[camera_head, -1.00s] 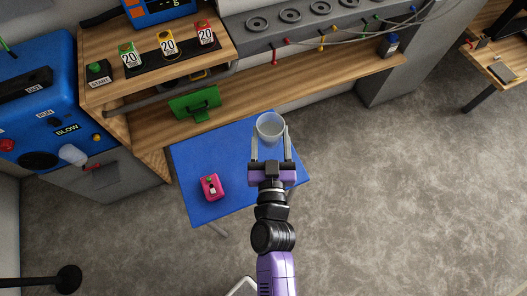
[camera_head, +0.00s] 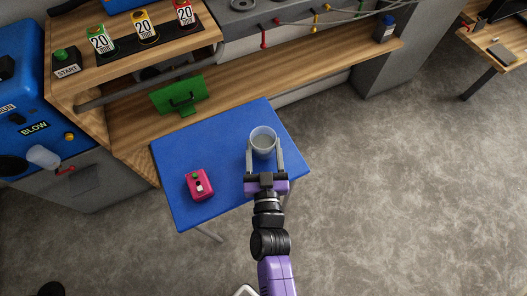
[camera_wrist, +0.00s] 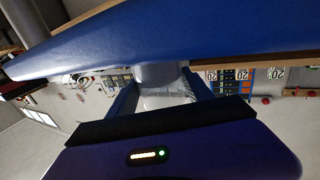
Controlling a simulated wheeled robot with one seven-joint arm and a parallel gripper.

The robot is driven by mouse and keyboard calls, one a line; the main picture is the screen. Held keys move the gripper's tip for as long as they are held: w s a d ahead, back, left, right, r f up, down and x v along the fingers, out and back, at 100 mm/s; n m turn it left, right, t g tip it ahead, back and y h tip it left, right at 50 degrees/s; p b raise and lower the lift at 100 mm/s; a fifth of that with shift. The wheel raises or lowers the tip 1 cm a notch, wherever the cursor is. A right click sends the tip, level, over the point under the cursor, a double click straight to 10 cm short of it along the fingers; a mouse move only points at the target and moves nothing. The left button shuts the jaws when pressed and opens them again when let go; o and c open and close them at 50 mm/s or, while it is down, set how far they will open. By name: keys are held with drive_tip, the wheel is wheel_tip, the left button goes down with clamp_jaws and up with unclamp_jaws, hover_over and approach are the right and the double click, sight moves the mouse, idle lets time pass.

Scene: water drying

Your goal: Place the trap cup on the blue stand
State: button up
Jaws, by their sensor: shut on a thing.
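The trap cup (camera_head: 263,138) is a clear, greyish round cup, seen from above in the head view with its open rim facing up. My gripper (camera_head: 264,158) is shut on it, with one finger on each side. The blue stand (camera_head: 225,152) is a small blue-topped table beneath and around the cup in the picture. In the wrist view the cup (camera_wrist: 158,74) is between the fingers, close to the blue surface (camera_wrist: 200,35). I cannot tell whether the cup touches the stand.
A pink box (camera_head: 199,184) with a small button lies on the stand's left part. A green panel with a handle (camera_head: 176,96) stands on the wooden shelf (camera_head: 300,82) behind. The blue machine (camera_head: 45,145) is at the left. The stand's surface between box and cup is clear.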

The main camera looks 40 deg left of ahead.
drive_tip(key=shift+f, duration=0.55)
drive_tip(key=shift+f, duration=0.15)
drive_tip(key=o, duration=1.5)
drive_tip(key=v, duration=1.2)
drive_tip(key=shift+r, duration=0.2)
